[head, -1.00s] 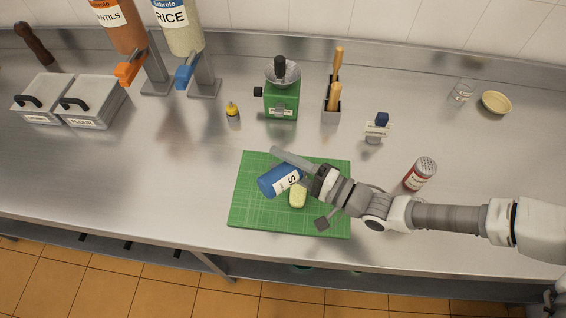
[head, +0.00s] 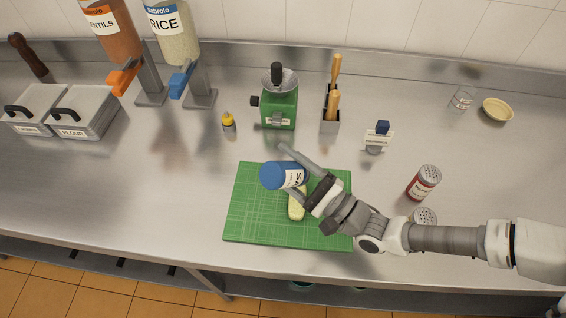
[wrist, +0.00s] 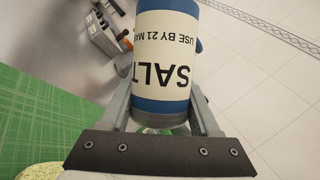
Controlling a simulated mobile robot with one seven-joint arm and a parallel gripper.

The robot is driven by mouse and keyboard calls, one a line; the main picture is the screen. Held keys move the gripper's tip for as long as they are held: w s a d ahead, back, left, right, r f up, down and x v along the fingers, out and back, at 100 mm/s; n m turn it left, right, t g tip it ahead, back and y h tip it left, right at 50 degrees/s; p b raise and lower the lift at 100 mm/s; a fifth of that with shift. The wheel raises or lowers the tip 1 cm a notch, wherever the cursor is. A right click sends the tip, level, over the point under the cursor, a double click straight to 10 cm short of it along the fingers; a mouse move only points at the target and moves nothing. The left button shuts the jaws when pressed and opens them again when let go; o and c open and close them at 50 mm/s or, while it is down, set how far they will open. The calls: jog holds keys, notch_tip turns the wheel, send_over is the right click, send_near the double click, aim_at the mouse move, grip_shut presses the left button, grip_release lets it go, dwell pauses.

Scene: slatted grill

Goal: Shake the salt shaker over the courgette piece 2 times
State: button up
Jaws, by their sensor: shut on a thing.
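The salt shaker (head: 283,174) is a blue cylinder with a pale label, held above the green cutting board (head: 250,225). My gripper (head: 298,177) is shut on it, one finger on each side. In the head view the shaker is tilted, its blue end towards the left and the camera. In the wrist view the shaker (wrist: 165,62) fills the upper middle, its SALT label upside down. The courgette piece (head: 296,209) lies on the board just below the shaker, partly hidden by shaker and gripper. Its pale edge (wrist: 40,171) shows at the wrist view's lower left.
A red-labelled shaker (head: 424,182) stands right of the board, with another shaker top (head: 424,215) beside my arm. The counter left of the board is clear.

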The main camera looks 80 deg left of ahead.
notch_tip(320, 180, down, 7)
jog(key=b, duration=0.7)
jog(key=shift+d, duration=0.1)
jog(key=shift+f, duration=0.15)
notch_tip(320, 180, up, 7)
jog(key=p, duration=0.3)
jog(key=shift+p, duration=0.4)
notch_tip(320, 180, down, 7)
jog(key=b, duration=0.6)
